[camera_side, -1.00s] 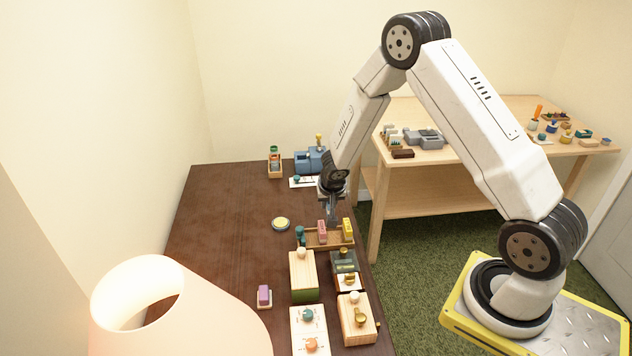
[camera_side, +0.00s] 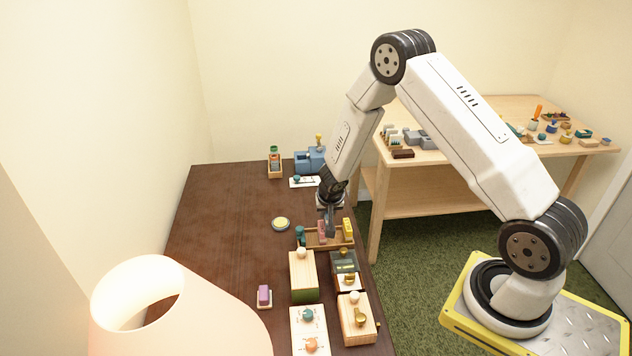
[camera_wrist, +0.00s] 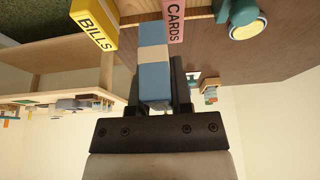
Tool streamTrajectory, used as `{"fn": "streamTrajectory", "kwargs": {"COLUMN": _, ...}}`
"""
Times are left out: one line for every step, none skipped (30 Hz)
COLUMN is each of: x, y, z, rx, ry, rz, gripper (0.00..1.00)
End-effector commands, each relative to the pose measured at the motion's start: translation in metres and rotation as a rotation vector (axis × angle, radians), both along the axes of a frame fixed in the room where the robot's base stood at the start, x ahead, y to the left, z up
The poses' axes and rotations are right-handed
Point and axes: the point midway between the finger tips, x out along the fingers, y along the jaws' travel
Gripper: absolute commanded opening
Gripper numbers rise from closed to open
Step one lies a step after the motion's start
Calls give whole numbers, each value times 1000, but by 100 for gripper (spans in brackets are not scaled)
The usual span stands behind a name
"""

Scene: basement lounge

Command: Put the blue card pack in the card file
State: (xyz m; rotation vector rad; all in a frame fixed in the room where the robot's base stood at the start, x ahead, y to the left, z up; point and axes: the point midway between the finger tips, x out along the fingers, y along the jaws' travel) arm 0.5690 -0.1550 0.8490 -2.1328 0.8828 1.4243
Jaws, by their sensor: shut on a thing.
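The blue card pack (camera_wrist: 154,70), with a tan band around it, is between the two fingers of my gripper (camera_wrist: 156,88) in the wrist view. My gripper is shut on it. The pack's far end is beside a pink block labelled CARDS (camera_wrist: 175,20), left of it in that view; whether they touch is unclear. A yellow block labelled BILLS (camera_wrist: 94,24) is farther left. In the side view my gripper (camera_side: 331,222) is low over the wooden tray (camera_side: 318,246), by the pink block (camera_side: 322,229) and left of the yellow block (camera_side: 347,229). There I cannot make out the pack clearly.
A teal knob (camera_side: 300,234) stands at the tray's left end. A wooden box (camera_side: 303,277) and a dark box (camera_side: 344,263) stand close in front. A round dish (camera_side: 281,224) lies to the left. The left part of the dark table is mostly clear.

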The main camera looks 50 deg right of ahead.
Motion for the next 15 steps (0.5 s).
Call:
{"fn": "streamTrajectory", "kwargs": {"x": 0, "y": 0, "z": 0, "rx": 0, "ry": 0, "rz": 0, "gripper": 0}}
{"fn": "streamTrajectory", "kwargs": {"x": 0, "y": 0, "z": 0, "rx": 0, "ry": 0, "rz": 0, "gripper": 0}}
{"fn": "streamTrajectory", "kwargs": {"x": 0, "y": 0, "z": 0, "rx": 0, "ry": 0, "rz": 0, "gripper": 0}}
{"fn": "streamTrajectory", "kwargs": {"x": 0, "y": 0, "z": 0, "rx": 0, "ry": 0, "rz": 0, "gripper": 0}}
{"fn": "streamTrajectory", "kwargs": {"x": 0, "y": 0, "z": -1, "rx": 0, "ry": 0, "rz": 1, "gripper": 0}}
{"fn": "streamTrajectory", "kwargs": {"x": 0, "y": 0, "z": -2, "rx": -1, "ry": 1, "rz": 2, "gripper": 0}}
{"fn": "streamTrajectory", "kwargs": {"x": 0, "y": 0, "z": -2, "rx": 0, "ry": 0, "rz": 1, "gripper": 0}}
{"fn": "streamTrajectory", "kwargs": {"x": 0, "y": 0, "z": -3, "rx": 0, "ry": 0, "rz": 1, "gripper": 0}}
{"fn": "streamTrajectory", "kwargs": {"x": 0, "y": 0, "z": -4, "rx": 0, "ry": 0, "rz": 0, "gripper": 0}}
{"fn": "streamTrajectory", "kwargs": {"x": 0, "y": 0, "z": -5, "rx": 0, "ry": 0, "rz": 0, "gripper": 0}}
{"fn": "streamTrajectory", "kwargs": {"x": 0, "y": 0, "z": -5, "rx": 0, "ry": 0, "rz": 1, "gripper": 0}}
{"fn": "streamTrajectory", "kwargs": {"x": 0, "y": 0, "z": -6, "rx": -1, "ry": 1, "rz": 2, "gripper": 0}}
{"fn": "streamTrajectory", "kwargs": {"x": 0, "y": 0, "z": -7, "rx": -1, "ry": 1, "rz": 2, "gripper": 0}}
{"fn": "streamTrajectory", "kwargs": {"x": 0, "y": 0, "z": -7, "rx": 0, "ry": 0, "rz": 1, "gripper": 0}}
{"fn": "streamTrajectory", "kwargs": {"x": 0, "y": 0, "z": -8, "rx": 1, "ry": 1, "rz": 0, "gripper": 0}}
